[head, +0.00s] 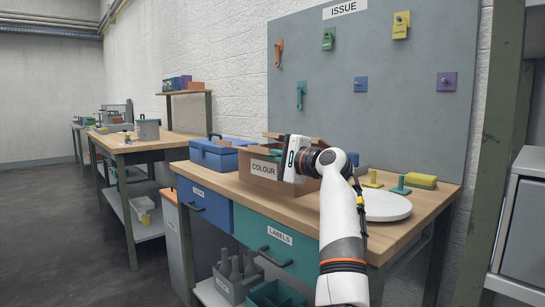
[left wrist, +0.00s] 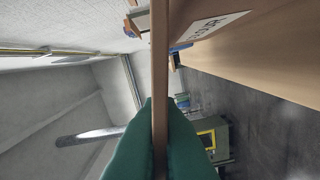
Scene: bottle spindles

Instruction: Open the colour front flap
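The cardboard carton labelled COLOUR (head: 262,170) stands on the wooden bench in the head view, with flaps showing at its top. In the left wrist view its labelled side (left wrist: 228,25) shows at upper right. In the left wrist view, the green fingers (left wrist: 160,115) press from both sides on a thin brown cardboard flap (left wrist: 160,60), seen edge-on. Which flap it is cannot be told for certain. My right gripper is not in view.
A blue box (head: 213,155) stands left of the carton. A grey ISSUE board (head: 370,110) rises behind. The floor at left is clear.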

